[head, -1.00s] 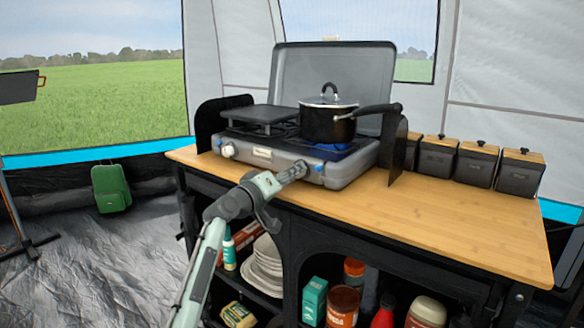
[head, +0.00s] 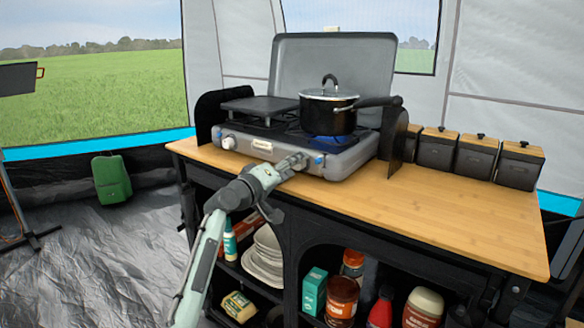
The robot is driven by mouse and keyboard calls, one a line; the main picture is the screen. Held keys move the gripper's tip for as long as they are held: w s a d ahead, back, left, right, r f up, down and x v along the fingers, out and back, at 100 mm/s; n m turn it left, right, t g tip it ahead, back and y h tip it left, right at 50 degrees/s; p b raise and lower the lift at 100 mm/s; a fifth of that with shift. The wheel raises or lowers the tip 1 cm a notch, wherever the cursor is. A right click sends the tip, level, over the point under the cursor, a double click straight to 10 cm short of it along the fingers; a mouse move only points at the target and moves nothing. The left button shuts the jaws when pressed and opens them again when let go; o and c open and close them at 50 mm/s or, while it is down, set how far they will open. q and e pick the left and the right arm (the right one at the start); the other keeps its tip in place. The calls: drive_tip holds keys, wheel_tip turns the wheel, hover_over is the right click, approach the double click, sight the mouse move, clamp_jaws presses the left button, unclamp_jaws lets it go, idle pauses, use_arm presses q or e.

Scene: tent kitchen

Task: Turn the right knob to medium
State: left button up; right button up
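The grey two-burner camping stove (head: 345,166) stands on the wooden counter with its lid up. Its right knob (head: 319,160) is on the front face, small with a blue edge; its setting is too small to read. The left knob (head: 228,142) is white. My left gripper (head: 302,160) is at the stove's front, just left of the right knob. Its tips are close to the knob; I cannot tell whether they touch it or how far they are open. My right gripper is not in view.
A black lidded pot (head: 328,112) sits on the right burner, with blue beneath it and its handle pointing right. A dark plate (head: 258,106) covers the left burner. Several canisters (head: 475,160) stand at the right. The front right of the counter (head: 450,220) is clear.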

use_arm(q)
drive_tip(key=v, duration=1.2)
